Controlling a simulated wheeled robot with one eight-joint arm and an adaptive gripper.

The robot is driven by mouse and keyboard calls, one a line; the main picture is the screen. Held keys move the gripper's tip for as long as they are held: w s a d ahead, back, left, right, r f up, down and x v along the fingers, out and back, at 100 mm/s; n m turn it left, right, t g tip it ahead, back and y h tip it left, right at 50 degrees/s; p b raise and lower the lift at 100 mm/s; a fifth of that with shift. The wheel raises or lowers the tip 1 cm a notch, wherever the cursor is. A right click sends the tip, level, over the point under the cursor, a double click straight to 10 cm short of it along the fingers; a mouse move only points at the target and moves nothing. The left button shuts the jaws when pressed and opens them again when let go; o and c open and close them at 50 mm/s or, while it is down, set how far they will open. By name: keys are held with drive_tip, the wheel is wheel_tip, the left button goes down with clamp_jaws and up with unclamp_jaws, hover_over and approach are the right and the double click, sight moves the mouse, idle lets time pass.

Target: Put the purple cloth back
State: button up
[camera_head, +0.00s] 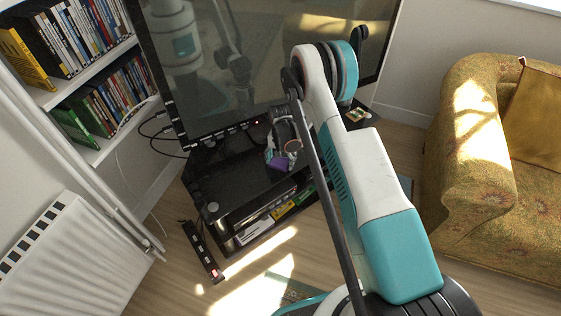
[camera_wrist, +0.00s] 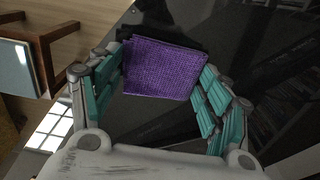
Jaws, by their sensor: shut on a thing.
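The purple cloth (camera_wrist: 162,68) is a folded, woven square between the two teal-padded fingers of my gripper (camera_wrist: 160,85) in the wrist view. My gripper is shut on it. In the head view the purple cloth (camera_head: 280,161) is a small patch at the end of my gripper (camera_head: 283,150), over the top of the black TV stand (camera_head: 235,175). The cloth looks very close to the glossy black surface; I cannot tell whether it touches. My arm hides part of the stand.
A large TV (camera_head: 240,60) stands behind my gripper. Bookshelves with DVDs (camera_head: 110,95) are at left, above a white radiator (camera_head: 60,255). A power strip (camera_head: 203,252) lies on the floor. A patterned sofa (camera_head: 470,150) is at right. A small coloured item (camera_head: 356,114) lies on the stand's right end.

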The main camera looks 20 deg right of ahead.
drive_tip(key=o, duration=1.1)
